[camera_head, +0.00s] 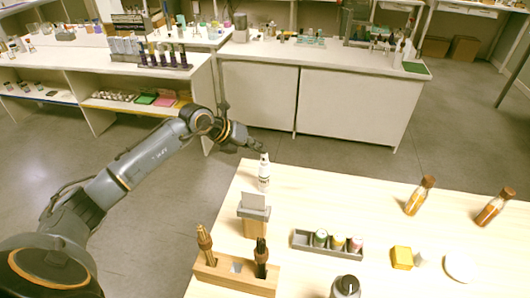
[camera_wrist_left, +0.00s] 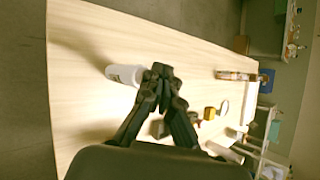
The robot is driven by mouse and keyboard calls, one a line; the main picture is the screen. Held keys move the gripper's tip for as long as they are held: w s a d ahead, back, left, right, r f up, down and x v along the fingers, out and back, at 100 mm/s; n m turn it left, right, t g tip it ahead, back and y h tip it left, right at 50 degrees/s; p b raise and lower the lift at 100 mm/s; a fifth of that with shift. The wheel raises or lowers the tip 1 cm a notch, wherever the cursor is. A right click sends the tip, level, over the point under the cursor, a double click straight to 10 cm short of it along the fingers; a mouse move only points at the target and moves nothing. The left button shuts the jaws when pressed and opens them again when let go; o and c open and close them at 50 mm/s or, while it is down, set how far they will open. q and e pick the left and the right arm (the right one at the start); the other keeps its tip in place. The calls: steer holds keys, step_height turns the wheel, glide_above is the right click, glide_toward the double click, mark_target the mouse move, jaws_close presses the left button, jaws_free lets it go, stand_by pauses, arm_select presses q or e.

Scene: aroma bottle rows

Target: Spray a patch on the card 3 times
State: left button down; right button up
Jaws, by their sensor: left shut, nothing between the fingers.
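A white spray bottle (camera_head: 264,178) stands upright near the far left corner of the pale wooden table (camera_head: 330,203). In the left wrist view the shut fingertips (camera_wrist_left: 160,72) are right of the white bottle (camera_wrist_left: 124,74). I see no clear mark on the card. My right gripper is not in view.
The table's middle back is clear.

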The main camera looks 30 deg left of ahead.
arm_select(q)
steer(key=shift+s+f, duration=0.1)
steer(key=shift+f, duration=0.3)
steer(key=shift+s+f+b, duration=0.1)
steer(key=shift+f+b, duration=0.3)
steer(key=shift+r, duration=0.25)
step_height(320, 180, up, 6)
steer(key=p, duration=0.4)
steer(key=shift+w+r, duration=0.15)
steer(key=shift+w, duration=0.15)
